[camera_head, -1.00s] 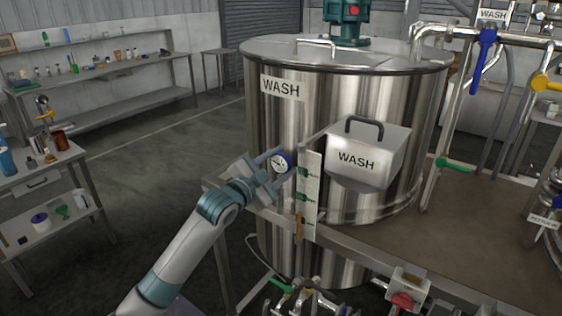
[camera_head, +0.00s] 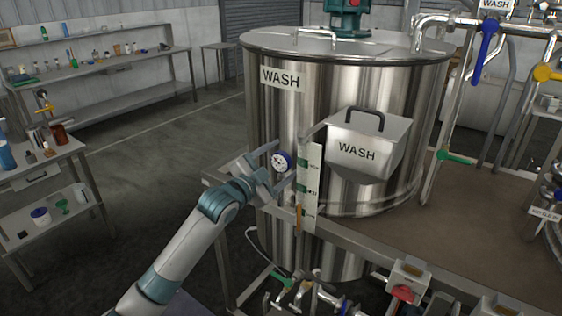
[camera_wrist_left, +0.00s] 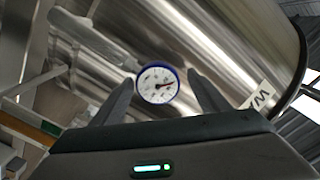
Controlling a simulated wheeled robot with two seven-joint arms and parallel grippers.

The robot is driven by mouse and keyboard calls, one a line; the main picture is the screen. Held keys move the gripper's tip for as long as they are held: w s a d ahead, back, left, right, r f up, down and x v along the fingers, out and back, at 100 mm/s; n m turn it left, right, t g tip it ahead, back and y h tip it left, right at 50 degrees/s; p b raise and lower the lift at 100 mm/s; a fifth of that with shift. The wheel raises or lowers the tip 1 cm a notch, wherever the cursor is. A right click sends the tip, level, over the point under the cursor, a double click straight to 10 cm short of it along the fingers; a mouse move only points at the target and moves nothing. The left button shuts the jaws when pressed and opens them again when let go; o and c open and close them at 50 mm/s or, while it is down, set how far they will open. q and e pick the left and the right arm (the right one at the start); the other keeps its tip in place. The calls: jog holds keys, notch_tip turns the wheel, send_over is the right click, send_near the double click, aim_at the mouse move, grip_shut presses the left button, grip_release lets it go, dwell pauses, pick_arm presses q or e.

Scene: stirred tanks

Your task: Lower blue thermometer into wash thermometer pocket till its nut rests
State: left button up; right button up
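The blue thermometer (camera_head: 282,161) has a round white dial with a blue rim. It is between the fingers of my left gripper (camera_head: 281,163), in front of the steel wash tank (camera_head: 275,120). In the left wrist view the dial (camera_wrist_left: 158,84) faces the camera between the two dark fingers (camera_wrist_left: 160,90), which are spread about as wide as the dial. I cannot make out the wash thermometer pocket. My right gripper is not in view.
A white strip with green marks (camera_head: 309,190) stands just right of the dial. A steel box marked WASH (camera_head: 345,170) projects from the tank beyond it. A bench frame rail (camera_head: 345,232) runs below. Shelves (camera_head: 100,100) stand at the left, with open floor between.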

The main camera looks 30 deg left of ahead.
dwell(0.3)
pick_arm(q)
jog(key=shift+s+f, duration=0.1)
jog(key=shift+s, duration=0.35)
jog(key=s+a+b, duration=0.2)
jog(key=s+b, duration=0.4)
jog(key=s, duration=1)
jog(key=shift+s+a, duration=0.15)
jog(key=shift+s, duration=0.05)
dwell(0.4)
